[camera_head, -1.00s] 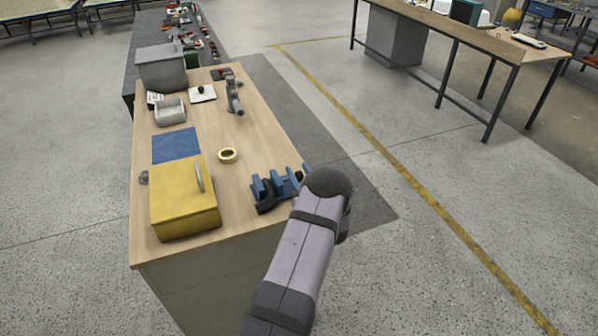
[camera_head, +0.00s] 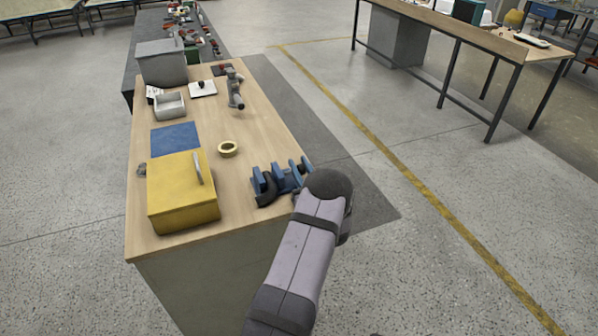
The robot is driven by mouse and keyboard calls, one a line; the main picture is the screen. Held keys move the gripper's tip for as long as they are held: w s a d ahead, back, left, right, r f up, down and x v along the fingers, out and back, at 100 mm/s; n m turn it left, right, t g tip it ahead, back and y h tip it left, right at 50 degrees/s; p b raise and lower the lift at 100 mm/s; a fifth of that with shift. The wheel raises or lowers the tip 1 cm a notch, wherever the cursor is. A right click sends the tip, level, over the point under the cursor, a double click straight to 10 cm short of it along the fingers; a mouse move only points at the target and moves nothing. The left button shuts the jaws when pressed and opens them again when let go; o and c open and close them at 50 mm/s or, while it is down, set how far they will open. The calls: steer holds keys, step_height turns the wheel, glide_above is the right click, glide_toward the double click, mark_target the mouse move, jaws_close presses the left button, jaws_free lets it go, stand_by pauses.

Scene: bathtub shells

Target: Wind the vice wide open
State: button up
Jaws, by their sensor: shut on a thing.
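The blue vice (camera_head: 283,178) stands at the right front edge of the wooden bench, with a dark curved part at its left end and upright blue pieces along it. Gaps show between these pieces, but how wide the jaws stand is too small to tell. My arm reaches up from the bottom, and its dark rounded joint sits just right of the vice and covers part of that end. My gripper is hidden behind the arm, so its fingers and any hold on the vice do not show.
A yellow box (camera_head: 182,192) stands left of the vice on the bench (camera_head: 240,185). A tape roll (camera_head: 228,149), blue mat (camera_head: 175,138), grey tray (camera_head: 169,106) and grey clamp-like tool (camera_head: 234,90) lie further back. The floor right of the bench is clear.

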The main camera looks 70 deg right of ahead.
steer(key=shift+s+d+r, duration=0.15)
steer(key=shift+s+d, duration=0.05)
steer(key=shift+s, duration=0.1)
steer(key=o, duration=0.9)
steer(key=shift+a, duration=0.1)
steer(key=shift+s+a+f, duration=0.1)
steer(key=shift+f, duration=0.1)
steer(key=b+v, duration=0.2)
steer(key=v, duration=0.4)
steer(key=shift+s+a, duration=0.3)
steer(key=shift+r, duration=0.1)
